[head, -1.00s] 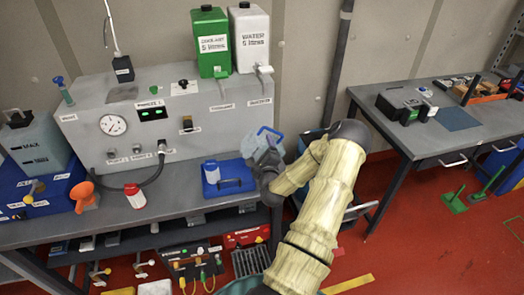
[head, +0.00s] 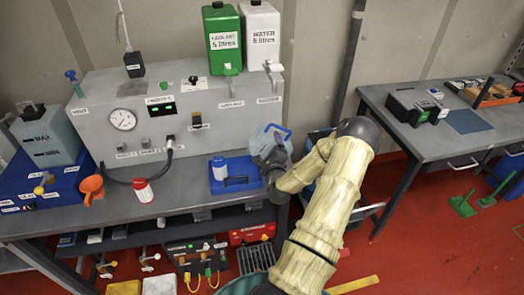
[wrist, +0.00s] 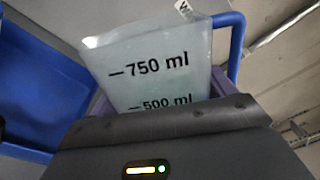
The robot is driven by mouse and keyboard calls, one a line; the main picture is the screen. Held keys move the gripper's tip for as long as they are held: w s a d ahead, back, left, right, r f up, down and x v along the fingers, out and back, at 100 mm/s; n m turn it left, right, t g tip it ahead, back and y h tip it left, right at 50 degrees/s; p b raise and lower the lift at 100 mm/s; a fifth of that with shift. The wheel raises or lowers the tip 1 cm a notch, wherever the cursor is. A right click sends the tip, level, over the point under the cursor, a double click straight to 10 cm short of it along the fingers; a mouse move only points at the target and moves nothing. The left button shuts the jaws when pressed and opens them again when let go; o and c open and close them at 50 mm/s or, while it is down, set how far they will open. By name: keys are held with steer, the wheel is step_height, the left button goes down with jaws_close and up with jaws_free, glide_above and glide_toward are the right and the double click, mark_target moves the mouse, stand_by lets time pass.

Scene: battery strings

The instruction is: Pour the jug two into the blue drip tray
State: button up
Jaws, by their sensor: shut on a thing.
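My gripper (head: 272,158) is shut on a translucent, pale jug (head: 264,141) with a blue handle. The jug is held up at the right end of the bench, just right of and behind the blue drip tray (head: 252,173). In the wrist view the jug (wrist: 150,58) shows 750 ml and 500 ml marks and looks tilted. Its liquid level is not clear. The tray lies on the bench, with a small white and blue container (head: 219,169) and a dark handle-like piece on it. A blue tray-like surface (wrist: 40,85) fills the left of the wrist view.
A grey test unit (head: 190,110) stands behind the tray, with a green coolant can (head: 222,40) and a white water can (head: 262,38) on top. A red and white bottle (head: 143,190) and an orange funnel (head: 92,187) stand left. A second table (head: 430,140) is at right.

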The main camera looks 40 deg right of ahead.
mark_target(265, 145)
steer(key=shift+a+r+n, duration=0.1)
steer(key=shift+r+n, duration=0.25)
steer(key=shift+n, duration=0.15)
steer(key=shift+w+r, duration=0.1)
steer(key=shift+r, duration=0.05)
stand_by(0.7)
steer(key=shift+w+a+r+n, duration=0.1)
steer(key=shift+a+r+n, duration=0.1)
steer(key=shift+r+n, duration=0.35)
steer(key=shift+n, duration=0.35)
stand_by(0.6)
steer(key=shift+w+a+r+n, duration=0.15)
steer(key=shift+a+r+n, duration=0.15)
steer(key=shift+n, duration=0.3)
steer(key=shift+d, duration=0.1)
steer(key=shift+r, duration=0.1)
stand_by(0.6)
steer(key=shift+w+a+r+n, duration=0.2)
steer(key=shift+a+r+n, duration=0.1)
steer(key=shift+n, duration=0.4)
stand_by(0.7)
